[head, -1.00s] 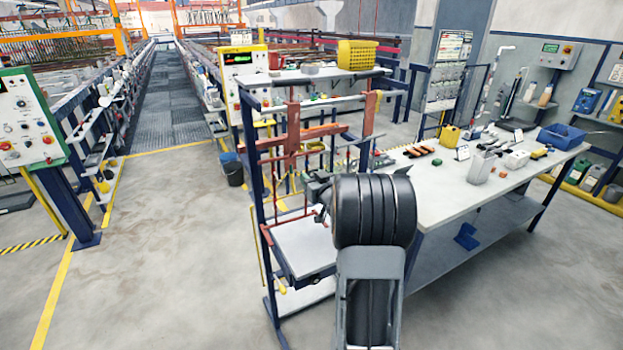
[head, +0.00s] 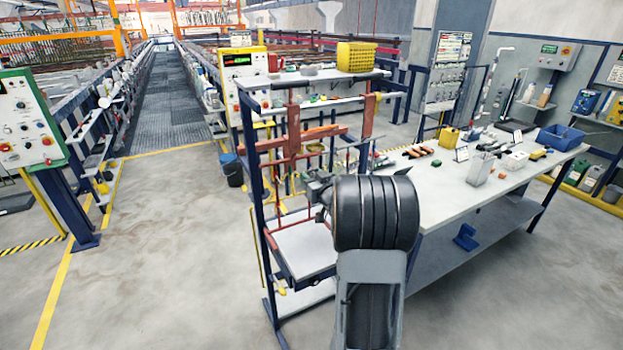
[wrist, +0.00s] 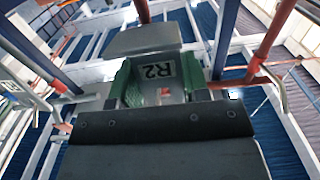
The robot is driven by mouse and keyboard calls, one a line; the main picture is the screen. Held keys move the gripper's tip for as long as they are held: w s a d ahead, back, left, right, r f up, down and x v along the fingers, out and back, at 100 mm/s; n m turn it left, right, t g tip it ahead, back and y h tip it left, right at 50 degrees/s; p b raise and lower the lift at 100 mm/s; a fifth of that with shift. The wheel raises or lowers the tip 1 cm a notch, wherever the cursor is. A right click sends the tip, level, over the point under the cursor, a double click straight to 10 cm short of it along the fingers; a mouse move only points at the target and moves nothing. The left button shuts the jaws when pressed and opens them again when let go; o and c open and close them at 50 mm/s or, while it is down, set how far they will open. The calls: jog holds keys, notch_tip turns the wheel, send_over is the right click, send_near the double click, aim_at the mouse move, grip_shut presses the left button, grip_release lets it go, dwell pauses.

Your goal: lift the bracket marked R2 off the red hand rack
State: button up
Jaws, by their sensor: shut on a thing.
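In the head view my gripper (head: 318,188) is beside the red hand rack (head: 293,135), mostly hidden behind my own arm. The bracket cannot be made out there. Whether it still touches a hook of the rack I cannot tell.
The rack hangs in a blue frame (head: 248,150) with a grey lower tray (head: 305,250) and a top shelf bearing a yellow basket (head: 357,56). A long workbench (head: 470,190) with tools stands to the right.

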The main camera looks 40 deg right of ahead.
aim_at(313, 176)
jog(key=shift+s+a+r, duration=0.1)
jog(key=shift+s+r, duration=0.3)
jog(key=shift+s, duration=0.1)
dwell(0.4)
jog(key=shift+s, duration=0.2)
jog(key=shift+s+a, duration=0.1)
jog(key=shift+s, duration=0.7)
jog(key=s+a, duration=0.1)
jog(key=s, duration=0.6)
jog(key=shift+r, duration=0.35)
